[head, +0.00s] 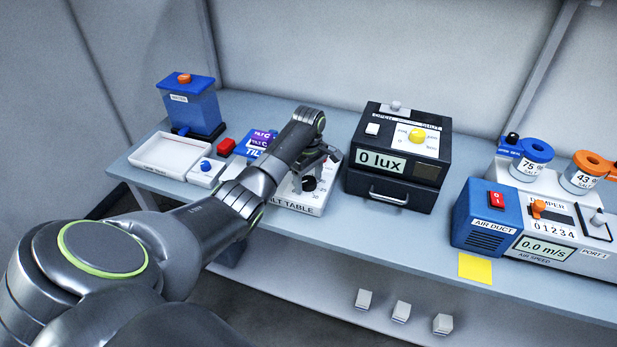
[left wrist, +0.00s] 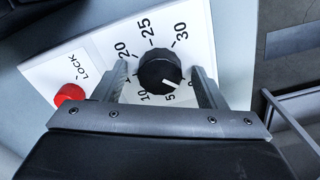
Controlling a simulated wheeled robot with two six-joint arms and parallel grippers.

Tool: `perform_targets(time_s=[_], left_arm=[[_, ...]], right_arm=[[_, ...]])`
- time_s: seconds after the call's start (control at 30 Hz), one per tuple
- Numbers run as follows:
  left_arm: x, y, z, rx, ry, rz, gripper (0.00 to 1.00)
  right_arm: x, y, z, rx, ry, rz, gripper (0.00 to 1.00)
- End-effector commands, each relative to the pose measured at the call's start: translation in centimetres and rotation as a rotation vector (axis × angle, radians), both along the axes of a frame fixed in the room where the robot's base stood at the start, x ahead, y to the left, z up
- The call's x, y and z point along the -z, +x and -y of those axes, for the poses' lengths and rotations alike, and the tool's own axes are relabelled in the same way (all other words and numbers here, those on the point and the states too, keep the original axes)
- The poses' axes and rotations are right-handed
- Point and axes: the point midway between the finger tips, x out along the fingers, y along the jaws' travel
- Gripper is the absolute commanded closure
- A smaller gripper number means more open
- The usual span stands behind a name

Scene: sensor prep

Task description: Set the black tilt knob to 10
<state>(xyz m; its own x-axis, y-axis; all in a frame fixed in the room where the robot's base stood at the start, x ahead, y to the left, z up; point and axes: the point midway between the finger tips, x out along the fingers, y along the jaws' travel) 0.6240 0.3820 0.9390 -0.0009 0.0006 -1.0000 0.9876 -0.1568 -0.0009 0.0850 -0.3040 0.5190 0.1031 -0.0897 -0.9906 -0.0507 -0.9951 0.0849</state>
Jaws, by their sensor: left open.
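The black tilt knob (head: 309,183) sits on the white dial panel of the tilt table (head: 300,208). The 10, 20, 25 and 30 marks also show. My left gripper (head: 318,158) is open over the dial. In the left wrist view its fingers (left wrist: 162,85) stand on either side of the knob, with gaps visible. A red LOCK button (left wrist: 69,94) lies left of the dial. My right gripper is out of view.
A black lux box (head: 390,160) with a front handle stands right of the tilt table. The blue air duct unit (head: 487,215) is further right.

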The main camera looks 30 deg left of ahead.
Motion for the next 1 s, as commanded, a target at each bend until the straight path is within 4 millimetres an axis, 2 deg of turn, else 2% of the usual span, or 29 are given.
perform_targets(time_s=[0.2,0.5,0.57,0.77,1.0], left_arm=[[0.0,0.0,0.0,0.0,0.0,0.0,0.35],[0.0,0.0,0.0,0.0,0.0,0.0,0.74],[0.0,0.0,0.0,0.0,0.0,0.0,0.8],[-0.1,0.0,0.0,0.014,0.0,0.0,0.8],[-0.4,0.0,0.0,0.111,-0.001,-0.001,0.8]], right_arm=[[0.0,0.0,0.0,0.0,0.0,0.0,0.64],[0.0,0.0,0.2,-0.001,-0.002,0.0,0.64],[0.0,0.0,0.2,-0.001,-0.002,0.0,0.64],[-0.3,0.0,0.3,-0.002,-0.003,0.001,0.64],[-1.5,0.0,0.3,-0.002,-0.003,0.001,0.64]])
